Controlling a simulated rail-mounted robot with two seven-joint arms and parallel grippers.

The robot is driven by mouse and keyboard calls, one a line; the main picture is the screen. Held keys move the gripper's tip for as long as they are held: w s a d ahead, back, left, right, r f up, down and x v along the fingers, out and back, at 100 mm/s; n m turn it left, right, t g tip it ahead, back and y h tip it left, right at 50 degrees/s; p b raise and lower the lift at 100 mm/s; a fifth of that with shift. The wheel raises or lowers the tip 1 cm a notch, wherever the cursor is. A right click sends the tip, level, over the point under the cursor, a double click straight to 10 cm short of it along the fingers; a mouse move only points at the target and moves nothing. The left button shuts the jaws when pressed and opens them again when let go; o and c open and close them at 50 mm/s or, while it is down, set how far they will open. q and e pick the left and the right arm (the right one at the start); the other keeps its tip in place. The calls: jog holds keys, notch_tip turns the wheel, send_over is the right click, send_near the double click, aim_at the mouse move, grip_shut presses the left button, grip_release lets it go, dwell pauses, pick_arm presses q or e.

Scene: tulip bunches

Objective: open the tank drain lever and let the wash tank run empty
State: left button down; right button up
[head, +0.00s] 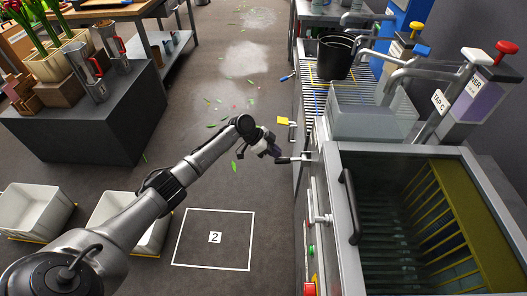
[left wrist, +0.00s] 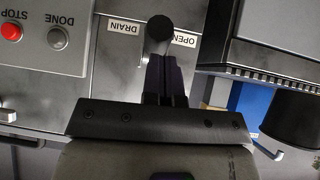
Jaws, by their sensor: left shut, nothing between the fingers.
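The wash tank (head: 480,158) is the large steel basin at the right in the head view. Its inside is dark, with a rippled look; I cannot tell the water level. The drain lever (head: 300,158) sticks out from the bench front with a dark tip. In the left wrist view its round dark knob (left wrist: 159,27) lies between the upside-down DRAIN label (left wrist: 123,26) and OPEN label (left wrist: 184,40). My left gripper (head: 279,156) is shut and empty at the lever's outer end. Its fingers (left wrist: 163,75) point at the knob; contact is unclear. My right gripper is out of view.
A red STOP button (left wrist: 11,31) and grey DONE button (left wrist: 58,38) sit beside the lever. A black bucket (head: 335,58) stands on the rack behind a clear box (head: 370,110). White crates (head: 35,205) lie at left. Floor square 2 (head: 240,225) is empty.

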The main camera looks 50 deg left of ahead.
pick_arm(q)
jog(key=shift+f+t+h+b, duration=0.4)
jog(key=shift+f+b, duration=0.55)
jog(key=shift+b, duration=0.15)
jog(key=shift+f+t+h+b, duration=0.4)
jog(key=shift+f+b, duration=0.5)
jog(key=shift+b, duration=0.15)
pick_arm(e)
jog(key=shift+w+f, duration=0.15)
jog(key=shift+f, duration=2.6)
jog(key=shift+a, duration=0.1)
pick_arm(q)
jog(key=w+r+p+v, duration=0.1)
jog(key=p+v, duration=0.4)
jog(key=v, duration=0.8)
jog(key=shift+s+a+p, duration=0.2)
jog(key=shift+p, duration=0.1)
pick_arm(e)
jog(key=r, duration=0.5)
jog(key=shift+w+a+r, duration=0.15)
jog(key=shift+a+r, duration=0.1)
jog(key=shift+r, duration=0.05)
